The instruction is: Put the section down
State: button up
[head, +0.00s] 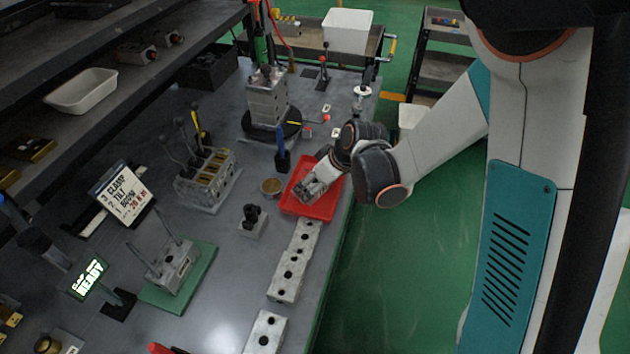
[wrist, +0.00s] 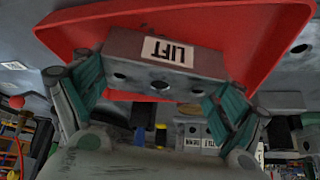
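The section is a grey metal block (wrist: 165,65) with a white LIFT label and a few round holes; the label reads upside down in the wrist view. My gripper (wrist: 155,95) has its two green-padded fingers against the block's two ends and is shut on it. In the head view my gripper (head: 312,190) is over the red tray (head: 322,211), by the table's right edge. The tray also shows behind the block in the wrist view (wrist: 240,25). Whether the block touches the tray floor I cannot tell.
A row of grey blocks (head: 293,265) lies in front of the tray. A small round tin (head: 270,187) and a dark blue upright piece (head: 282,155) stand left of it. A stacked valve block (head: 267,98) stands behind. A lever valve block (head: 207,178) is further left.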

jog(key=shift+o, duration=1.2)
jog(key=shift+r+p, duration=0.3)
jog(key=p+v, duration=0.4)
jog(key=v, duration=0.8)
jog(key=s+d+r+m+t+h, duration=0.3)
jog(key=s+d+r+m, duration=0.6)
jog(key=s, duration=0.8)
jog(key=shift+d+r+m+h, duration=0.3)
jog(key=shift+d+r+h, duration=0.4)
jog(key=shift+d+r, duration=1.35)
jog(key=shift+a+r, duration=0.45)
